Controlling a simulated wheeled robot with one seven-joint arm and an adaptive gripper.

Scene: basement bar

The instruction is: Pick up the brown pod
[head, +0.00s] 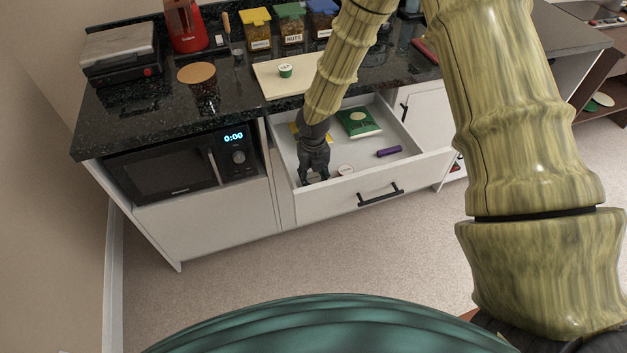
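My gripper (313,176) is dark and reaches down into the open drawer (422,163), near its front left corner. Its fingers are small and dark here, and I cannot tell whether they are open or shut or whether anything is between them. A small round object with a pale top (345,170) lies in the drawer just right of the gripper; it may be a pod, but its colour is unclear. No clearly brown pod shows; the gripper and arm hide part of the drawer floor. A small green pod-like tub (285,70) stands on the cutting board.
The drawer also holds a green packet (358,122), a purple cylinder (388,151) and a yellow item partly behind my arm. Above are the dark counter (130,115), a pale cutting board (272,83) and several jars. A microwave (165,172) sits left of the drawer.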

